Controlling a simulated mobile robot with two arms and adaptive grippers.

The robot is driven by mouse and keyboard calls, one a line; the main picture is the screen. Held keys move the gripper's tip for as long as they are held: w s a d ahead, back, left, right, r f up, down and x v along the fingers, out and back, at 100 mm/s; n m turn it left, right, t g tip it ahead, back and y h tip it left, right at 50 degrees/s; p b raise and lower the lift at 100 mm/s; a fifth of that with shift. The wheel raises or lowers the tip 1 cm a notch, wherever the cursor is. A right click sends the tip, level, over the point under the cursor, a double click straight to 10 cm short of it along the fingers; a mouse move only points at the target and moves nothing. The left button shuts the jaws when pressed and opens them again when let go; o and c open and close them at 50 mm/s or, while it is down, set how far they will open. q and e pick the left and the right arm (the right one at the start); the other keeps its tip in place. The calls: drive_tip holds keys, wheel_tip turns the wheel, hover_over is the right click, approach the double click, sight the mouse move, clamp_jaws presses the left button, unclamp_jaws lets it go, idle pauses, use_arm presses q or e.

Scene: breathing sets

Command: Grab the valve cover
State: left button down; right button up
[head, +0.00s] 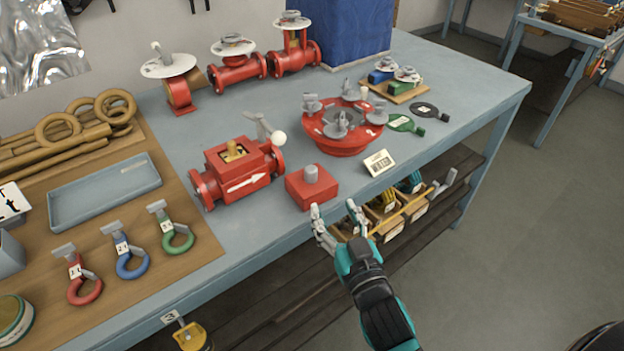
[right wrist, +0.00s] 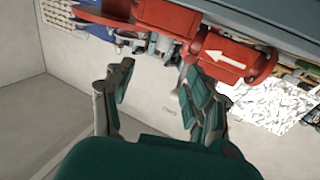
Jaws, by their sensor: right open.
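The valve cover, which I take to be the red square block with a grey knob on top (head: 302,192), sits at the front edge of the blue-grey table (head: 240,236). The red valve body with a white arrow (head: 238,168) stands just left of it, its brass inside showing at the top. It also shows in the right wrist view (right wrist: 232,62). My right gripper (head: 335,212) is open and empty, just in front of and right of the cover, near the table edge. In the right wrist view its fingers (right wrist: 152,88) are spread with nothing between them. My left gripper is not in view.
A round red flange with grey knobs (head: 342,143) and a small label card (head: 379,163) stand behind and right of the cover. Bins with parts (head: 388,230) sit on the shelf below. Lockout rings and a blue tray (head: 105,188) lie at left.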

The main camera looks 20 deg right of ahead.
sight(313, 174)
drive_tip(key=w+p, duration=0.2)
drive_tip(key=w, duration=0.6)
drive_tip(key=shift+w+a, duration=0.15)
drive_tip(key=shift+w, duration=0.1)
drive_tip(key=w, duration=0.2)
drive_tip(key=w+p, duration=0.1)
drive_tip(key=w, duration=0.2)
drive_tip(key=shift+a+p, duration=0.2)
drive_tip(key=shift+p, duration=0.1)
drive_tip(key=shift+w+f, duration=0.1)
drive_tip(key=shift+w, duration=0.05)
drive_tip(key=shift+c, duration=0.8)
clamp_jaws()
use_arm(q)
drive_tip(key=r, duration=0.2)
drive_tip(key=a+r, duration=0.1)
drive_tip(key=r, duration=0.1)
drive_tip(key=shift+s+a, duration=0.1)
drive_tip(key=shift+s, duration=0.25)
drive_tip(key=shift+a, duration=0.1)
